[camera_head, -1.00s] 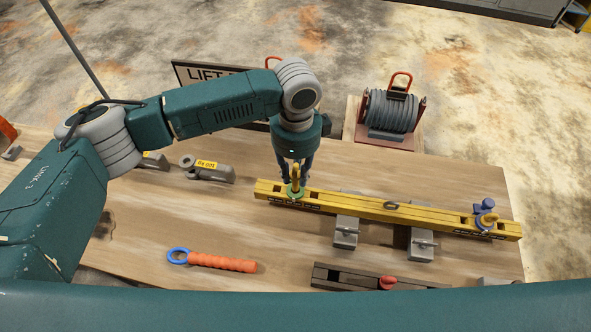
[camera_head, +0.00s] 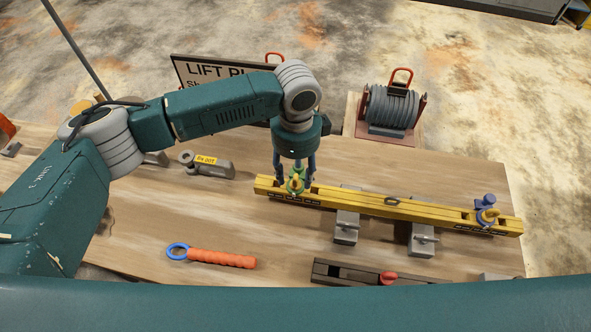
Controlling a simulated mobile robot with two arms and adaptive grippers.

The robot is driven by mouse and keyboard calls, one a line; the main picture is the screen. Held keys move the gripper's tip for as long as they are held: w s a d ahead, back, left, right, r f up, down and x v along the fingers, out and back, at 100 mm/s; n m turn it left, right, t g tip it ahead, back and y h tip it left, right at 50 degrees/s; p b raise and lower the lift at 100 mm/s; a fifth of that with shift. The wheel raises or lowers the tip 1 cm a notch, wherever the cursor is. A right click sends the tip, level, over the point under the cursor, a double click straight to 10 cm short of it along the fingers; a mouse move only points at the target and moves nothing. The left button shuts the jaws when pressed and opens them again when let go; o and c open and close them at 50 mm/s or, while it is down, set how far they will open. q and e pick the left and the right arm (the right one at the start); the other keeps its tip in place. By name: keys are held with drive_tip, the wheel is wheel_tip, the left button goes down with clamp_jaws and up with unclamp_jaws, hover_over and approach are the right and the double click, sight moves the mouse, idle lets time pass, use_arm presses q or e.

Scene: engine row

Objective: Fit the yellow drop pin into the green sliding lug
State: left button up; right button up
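The green sliding lug (camera_head: 293,190) sits near the left end of the yellow beam (camera_head: 352,201). The yellow drop pin (camera_head: 296,183) stands at the green lug, with its head showing low between my fingers. Its shaft is hidden, so I cannot tell how deep it sits. My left gripper (camera_head: 295,184) points down over the lug. Its blue fingers are spread on either side of the pin, with gaps between them and it. My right gripper is not in view.
A blue lug (camera_head: 487,204) with a yellow piece is at the beam's right end. Grey supports (camera_head: 347,227) hold the beam. A cable reel (camera_head: 391,106) stands behind.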

use_arm(q)
wheel_tip(320, 180, up, 12)
drive_tip(key=shift+w, duration=0.15)
idle(0.6)
idle(0.4)
